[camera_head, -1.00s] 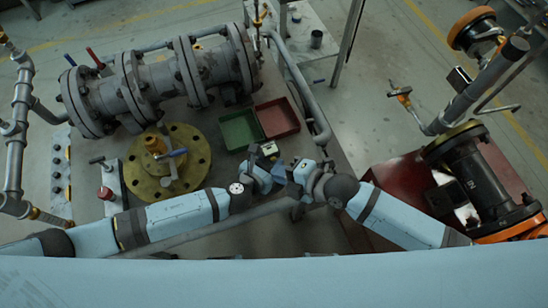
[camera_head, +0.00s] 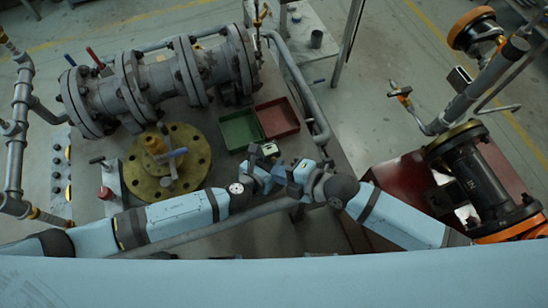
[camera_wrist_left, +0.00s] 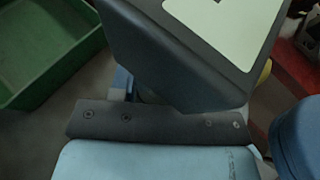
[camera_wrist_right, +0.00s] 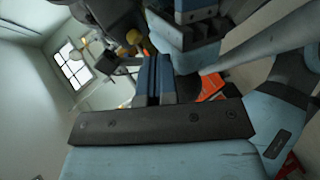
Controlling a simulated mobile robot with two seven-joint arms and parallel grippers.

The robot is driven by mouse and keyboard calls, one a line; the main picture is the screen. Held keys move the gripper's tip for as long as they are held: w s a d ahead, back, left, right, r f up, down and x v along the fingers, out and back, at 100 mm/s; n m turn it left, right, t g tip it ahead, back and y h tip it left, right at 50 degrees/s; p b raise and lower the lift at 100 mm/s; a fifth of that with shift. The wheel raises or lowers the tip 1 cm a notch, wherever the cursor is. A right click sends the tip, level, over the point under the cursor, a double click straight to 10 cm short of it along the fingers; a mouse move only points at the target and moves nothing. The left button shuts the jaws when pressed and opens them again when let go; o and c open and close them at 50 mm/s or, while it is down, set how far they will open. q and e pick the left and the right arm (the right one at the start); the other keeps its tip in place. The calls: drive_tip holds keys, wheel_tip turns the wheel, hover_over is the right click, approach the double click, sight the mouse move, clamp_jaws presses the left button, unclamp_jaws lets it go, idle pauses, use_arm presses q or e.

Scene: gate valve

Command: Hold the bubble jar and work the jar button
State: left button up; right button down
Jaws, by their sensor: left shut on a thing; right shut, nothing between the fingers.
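The bubble jar seems to be the dark grey box-like body with a pale top panel (camera_head: 270,150), beside the trays' near edge in the head view. It fills the top of the left wrist view (camera_wrist_left: 180,50), where its pale panel is cut off by the frame. My left gripper (camera_head: 265,172) is shut on the jar; its fingers are mostly hidden beneath it. My right gripper (camera_head: 284,171) is shut and empty, just right of the left gripper and close to the jar. Its closed blue fingers show in the right wrist view (camera_wrist_right: 155,80). I cannot make out the button or any contact with it.
A green tray (camera_head: 240,147) and a red tray (camera_head: 294,116) lie just beyond the jar. A yellow flange (camera_head: 187,184) stands left of the grippers, with a large grey pipe valve (camera_head: 155,84) behind. A black valve (camera_head: 478,175) stands at right.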

drive_tip(key=shift+w, duration=0.1)
idle(0.6)
drive_tip(key=shift+w+a, duration=0.15)
drive_tip(key=shift+w, duration=0.15)
drive_tip(key=shift+w+a, duration=0.2)
drive_tip(key=shift+w, duration=0.2)
idle(0.8)
drive_tip(key=shift+s+d, duration=0.35)
drive_tip(key=shift+s, duration=0.45)
drive_tip(key=shift+s+d, duration=0.3)
drive_tip(key=shift+s, duration=0.5)
drive_tip(key=shift+s+d, duration=0.3)
drive_tip(key=shift+s, duration=0.45)
drive_tip(key=shift+s+d, duration=0.3)
drive_tip(key=shift+s, duration=0.5)
use_arm(q)
drive_tip(key=o, duration=1.2)
drive_tip(key=shift+c, duration=0.2)
